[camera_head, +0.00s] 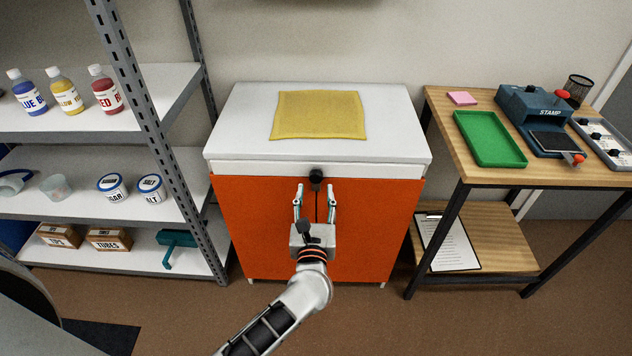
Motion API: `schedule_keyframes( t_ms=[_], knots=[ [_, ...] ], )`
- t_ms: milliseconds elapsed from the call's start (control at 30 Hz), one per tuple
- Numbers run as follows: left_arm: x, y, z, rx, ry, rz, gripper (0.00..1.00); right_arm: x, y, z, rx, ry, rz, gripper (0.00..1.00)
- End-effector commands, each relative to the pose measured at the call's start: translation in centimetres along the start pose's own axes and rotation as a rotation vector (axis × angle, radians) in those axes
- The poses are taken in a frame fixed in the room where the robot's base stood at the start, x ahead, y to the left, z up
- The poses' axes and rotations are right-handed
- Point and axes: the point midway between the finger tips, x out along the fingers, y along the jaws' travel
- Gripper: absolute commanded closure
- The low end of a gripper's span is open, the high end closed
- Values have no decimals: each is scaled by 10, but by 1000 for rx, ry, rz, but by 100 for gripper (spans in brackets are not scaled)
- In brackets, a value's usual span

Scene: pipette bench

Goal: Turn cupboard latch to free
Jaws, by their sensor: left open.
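An orange cupboard (250,225) with a white top stands against the wall in the middle. The black latch (316,175) sits at the top centre of its front, just under the white top, above a dark vertical line between the doors. The doors look closed; I cannot tell which way the latch is turned. My left gripper (315,191) is open in front of the cupboard. Its two fingertips appear on either side of the latch, slightly below it in the picture. Nothing shows between the fingers, and I cannot tell whether they touch the latch. My right gripper is not in view.
A yellow cloth (319,115) lies on the cupboard top. A metal shelf (150,208) with bottles, tubs and boxes stands close on the left. A wooden table (480,180) with a green tray (490,140) and stamp press (535,112) stands on the right. Floor in front is free.

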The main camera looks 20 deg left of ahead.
Motion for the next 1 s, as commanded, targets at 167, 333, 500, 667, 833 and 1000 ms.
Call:
schedule_keyframes(
  t_ms=[167,333,500,667,833,1000],
  knots=[
    [28,0,1,4,-3,-1,58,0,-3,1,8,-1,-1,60],
    [44,0,0,5,-1,-1,58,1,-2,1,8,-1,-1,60],
    [49,0,0,5,-1,-1,58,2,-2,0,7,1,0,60],
    [49,0,0,5,-1,-1,58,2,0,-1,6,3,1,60],
    [48,0,0,5,-1,-1,97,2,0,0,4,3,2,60],
    [48,0,0,5,-1,-1,100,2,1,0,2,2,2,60]
  ],
)
